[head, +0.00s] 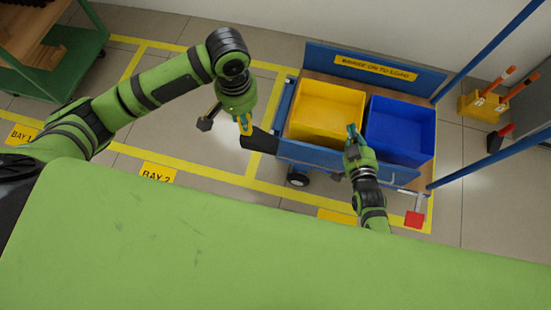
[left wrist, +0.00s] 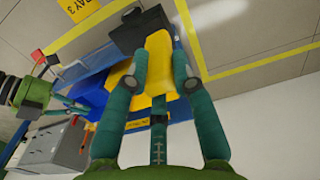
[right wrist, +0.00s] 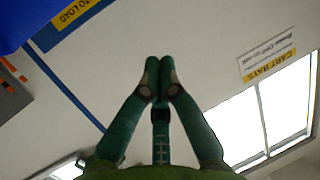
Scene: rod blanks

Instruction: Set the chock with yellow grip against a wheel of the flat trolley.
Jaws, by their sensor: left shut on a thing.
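My left gripper (head: 244,121) is shut on the yellow grip of the black chock (head: 260,140). The chock hangs at the left end of the flat trolley (head: 310,155); I cannot tell if it touches the trolley. A dark trolley wheel (head: 297,179) shows below and to the right of the chock. The left wrist view shows the yellow grip (left wrist: 158,58) between the fingertips (left wrist: 159,70) and the black block (left wrist: 138,30) beyond. My right gripper (head: 354,136) is over the trolley's near side by the bins, its fingertips (right wrist: 159,75) together and empty.
A yellow bin (head: 327,112) and a blue bin (head: 400,130) stand on the trolley. A red plate (head: 414,219) is at its right near corner. A yellow holder with orange-handled things (head: 482,104) and a red-gripped black chock (head: 496,140) are at right.

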